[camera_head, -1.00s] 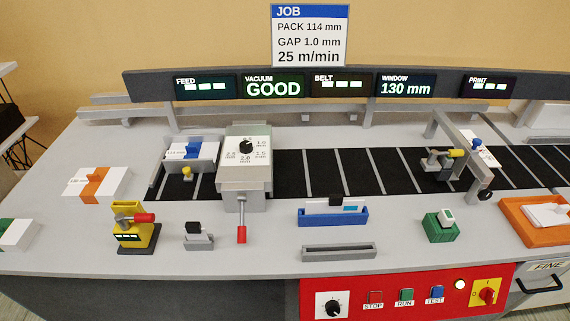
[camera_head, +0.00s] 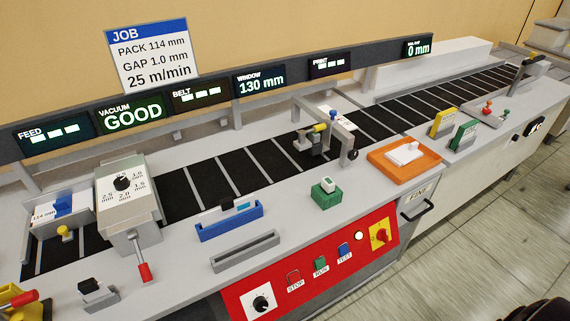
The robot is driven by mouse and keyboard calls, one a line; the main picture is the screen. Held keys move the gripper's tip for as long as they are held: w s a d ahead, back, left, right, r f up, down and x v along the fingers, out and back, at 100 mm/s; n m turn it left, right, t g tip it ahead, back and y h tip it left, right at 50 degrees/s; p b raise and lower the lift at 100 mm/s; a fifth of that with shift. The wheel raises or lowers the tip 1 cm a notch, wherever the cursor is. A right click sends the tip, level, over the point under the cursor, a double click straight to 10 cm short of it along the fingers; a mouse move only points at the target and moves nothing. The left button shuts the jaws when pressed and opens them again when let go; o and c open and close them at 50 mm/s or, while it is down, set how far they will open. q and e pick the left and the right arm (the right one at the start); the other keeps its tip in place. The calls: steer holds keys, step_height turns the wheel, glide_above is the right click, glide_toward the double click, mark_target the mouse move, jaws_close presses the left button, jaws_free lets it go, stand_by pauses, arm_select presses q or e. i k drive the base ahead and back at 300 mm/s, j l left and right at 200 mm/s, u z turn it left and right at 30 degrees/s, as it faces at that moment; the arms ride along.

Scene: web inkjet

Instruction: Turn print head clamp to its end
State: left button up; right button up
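The print head (camera_head: 316,144) is a dark grey block hanging over the black belt. A yellow-ended part (camera_head: 320,128) sits on top of it, and a blue knob (camera_head: 333,114) shows just behind. A grey gantry (camera_head: 338,122) spans the belt here, with a round black knob (camera_head: 352,155) low on its near post. Which of these parts is the print head clamp, and how far it is turned, I cannot tell at this size. Neither of my grippers is in view, and nothing touches the print head.
An orange tray (camera_head: 378,158) with a white item stands right of the gantry. A green block (camera_head: 326,198) and a blue holder (camera_head: 205,233) stand in front of the belt. The red control panel (camera_head: 285,312) lines the front edge.

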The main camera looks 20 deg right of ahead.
mark_target(353, 154)
steer(key=k+j+z, duration=0.1)
steer(key=k+z, duration=0.5)
steer(key=z, duration=0.15)
